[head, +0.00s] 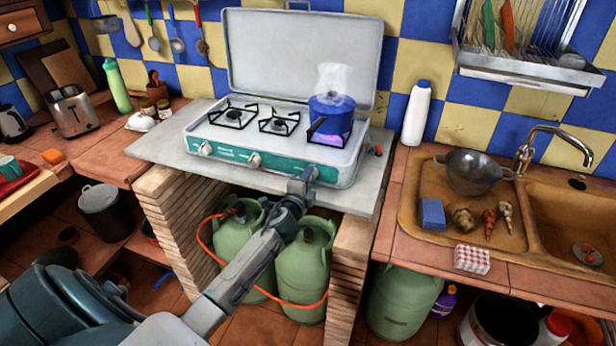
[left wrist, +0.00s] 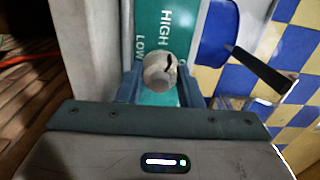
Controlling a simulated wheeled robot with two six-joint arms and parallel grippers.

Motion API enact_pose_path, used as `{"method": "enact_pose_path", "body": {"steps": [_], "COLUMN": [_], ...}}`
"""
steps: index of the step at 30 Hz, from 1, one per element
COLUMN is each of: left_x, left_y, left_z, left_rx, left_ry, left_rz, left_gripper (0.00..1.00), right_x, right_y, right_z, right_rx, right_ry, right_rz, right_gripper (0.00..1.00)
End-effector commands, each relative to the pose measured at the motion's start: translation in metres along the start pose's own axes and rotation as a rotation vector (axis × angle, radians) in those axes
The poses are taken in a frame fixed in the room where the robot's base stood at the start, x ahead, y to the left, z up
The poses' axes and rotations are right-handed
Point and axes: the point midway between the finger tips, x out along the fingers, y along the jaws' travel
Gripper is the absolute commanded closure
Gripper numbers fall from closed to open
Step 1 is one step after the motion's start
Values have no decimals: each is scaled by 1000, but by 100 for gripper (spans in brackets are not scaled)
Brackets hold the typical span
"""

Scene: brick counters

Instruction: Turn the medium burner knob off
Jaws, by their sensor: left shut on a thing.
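The camping stove (head: 230,139) stands open on a grey slab, with three cream knobs along its teal front panel. The left knob (head: 206,149) and middle knob (head: 254,160) are free. My left gripper (head: 301,186) is at the right knob (head: 312,172), partly covering it in the head view. In the left wrist view, the right knob (left wrist: 160,72) with its dark mark sits between the fingers of my left gripper (left wrist: 158,88), which is shut on it. HIGH and LOW show beside it. A purple-blue flame burns under the blue pot on the right burner. My right gripper is out of view.
The steaming blue pot (head: 331,112) has a dark handle sticking out toward the front. Green gas bottles (head: 303,265) and a red hose are under the slab between brick pillars. A white bottle (head: 416,113) stands right of the stove, before the sink.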

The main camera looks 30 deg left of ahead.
Motion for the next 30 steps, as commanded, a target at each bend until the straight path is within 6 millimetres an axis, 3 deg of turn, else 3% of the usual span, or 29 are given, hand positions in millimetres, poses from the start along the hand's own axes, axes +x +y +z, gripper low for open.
{"method": "enact_pose_path", "body": {"steps": [30], "left_x": [-1], "left_y": [1], "left_z": [0], "left_rx": [931], "left_ry": [2], "left_rz": [4], "left_gripper": [90], "right_x": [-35], "right_y": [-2], "right_z": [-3], "right_rx": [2], "right_ry": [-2], "right_rz": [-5], "right_gripper": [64]}}
